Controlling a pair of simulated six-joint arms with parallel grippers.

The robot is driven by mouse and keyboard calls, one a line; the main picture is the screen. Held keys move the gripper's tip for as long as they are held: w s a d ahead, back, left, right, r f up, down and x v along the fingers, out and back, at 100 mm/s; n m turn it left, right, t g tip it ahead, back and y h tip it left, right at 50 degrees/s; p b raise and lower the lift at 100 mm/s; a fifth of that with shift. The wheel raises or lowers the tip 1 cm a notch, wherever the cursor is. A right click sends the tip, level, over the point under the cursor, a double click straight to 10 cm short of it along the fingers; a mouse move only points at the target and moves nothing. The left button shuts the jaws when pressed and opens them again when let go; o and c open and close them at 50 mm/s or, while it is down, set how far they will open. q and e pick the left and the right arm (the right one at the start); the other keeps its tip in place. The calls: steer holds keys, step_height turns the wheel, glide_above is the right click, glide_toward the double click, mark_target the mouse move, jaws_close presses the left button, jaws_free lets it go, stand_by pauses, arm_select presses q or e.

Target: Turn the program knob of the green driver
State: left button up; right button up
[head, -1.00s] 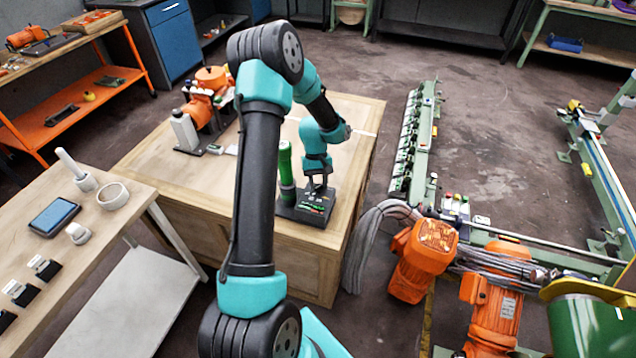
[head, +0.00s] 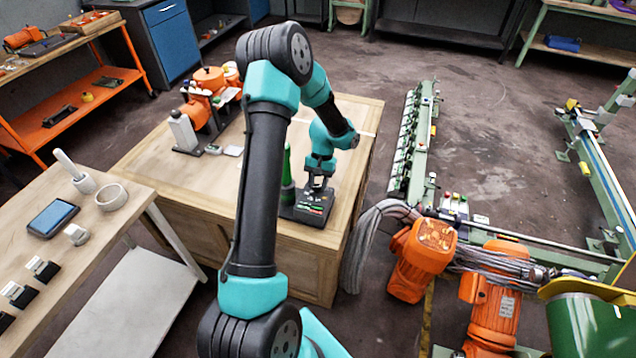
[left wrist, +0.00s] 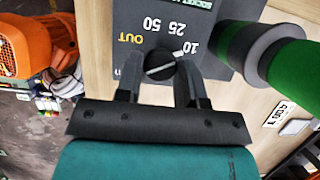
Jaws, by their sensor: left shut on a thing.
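The green driver (head: 287,178) stands upright at the left of a dark base unit (head: 313,208) on the wooden workbench; part of it is hidden behind my arm in the head view. In the left wrist view the driver (left wrist: 285,58) is at the upper right, beside the base's dark panel (left wrist: 208,22) with "OUT" and number markings. The black round program knob (left wrist: 160,66) with a pale line sits on that panel. My left gripper (left wrist: 163,72) is shut on the knob, one finger on each side; it also shows in the head view (head: 317,186). My right gripper is not in view.
An orange machine (head: 207,82) and a white bottle (head: 184,130) stand at the back left of the workbench (head: 165,165). A side table with a tablet (head: 53,217) is at the left. Orange motors (head: 425,258) and grey cables are at the right.

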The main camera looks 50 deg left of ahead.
arm_select(q)
steer(key=o, duration=0.9)
steer(key=shift+r, duration=0.1)
steer(key=v, duration=1.7)
steer(key=shift+r, duration=0.1)
